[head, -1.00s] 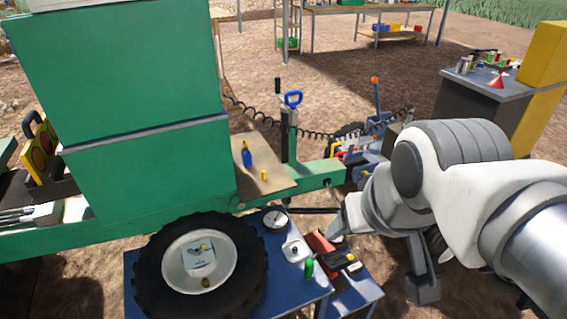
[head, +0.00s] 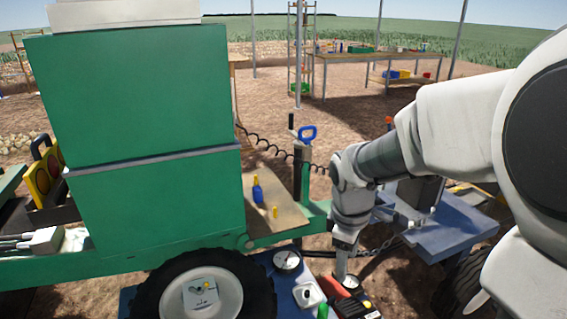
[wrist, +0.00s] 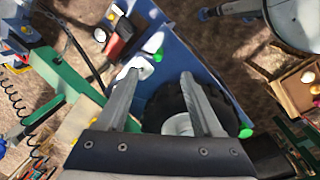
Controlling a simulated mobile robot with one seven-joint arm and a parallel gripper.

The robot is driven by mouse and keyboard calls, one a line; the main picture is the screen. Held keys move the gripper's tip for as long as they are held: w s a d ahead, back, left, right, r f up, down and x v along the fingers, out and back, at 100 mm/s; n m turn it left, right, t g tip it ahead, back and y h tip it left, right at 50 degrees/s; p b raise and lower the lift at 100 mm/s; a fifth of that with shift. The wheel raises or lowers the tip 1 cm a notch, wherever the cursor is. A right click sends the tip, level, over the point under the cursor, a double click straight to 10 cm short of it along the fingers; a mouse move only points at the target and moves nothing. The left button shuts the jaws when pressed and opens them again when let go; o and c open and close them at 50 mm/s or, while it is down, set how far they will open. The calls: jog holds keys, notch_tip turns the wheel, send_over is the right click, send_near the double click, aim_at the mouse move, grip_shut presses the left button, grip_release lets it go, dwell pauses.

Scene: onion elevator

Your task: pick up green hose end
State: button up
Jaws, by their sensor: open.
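A small green piece (head: 322,312), which looks like the hose end, shows at the bottom edge of the head view on the blue table, beside a white square part (head: 309,294). A green piece in the wrist view (wrist: 158,54) lies near the table edge, above and between my fingertips. A second green piece (wrist: 246,132) shows right of the tyre in the wrist view; I cannot tell which is the hose end. My gripper (wrist: 160,73) is open and empty, pointing down over the table. In the head view its lower end is near the red box (head: 350,284).
The large tyre (head: 207,288) stands left of the table parts. A round gauge (head: 287,260) lies behind the white part. The green machine (head: 150,170) rises at left.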

aim_at(326, 308)
jog(key=w+f+n+b, duration=0.1)
jog(key=f+b, duration=0.1)
jog(key=f, duration=0.6)
jog(key=w+a+f+n+b, duration=0.1)
jog(key=w+f+n+b, duration=0.1)
jog(key=f, duration=0.6)
jog(key=w+f+n+g+y+b, duration=0.1)
jog(key=w+f+b, duration=0.1)
jog(key=f, duration=0.6)
jog(key=shift+w+a, duration=0.15)
jog(key=shift+a, duration=0.1)
jog(key=f, duration=0.1)
jog(key=f+b, duration=0.1)
jog(key=f, duration=0.1)
jog(key=f+b, duration=0.1)
jog(key=f, duration=0.1)
jog(key=shift+w+a, duration=0.15)
jog(key=shift+w, duration=0.1)
grip_shut()
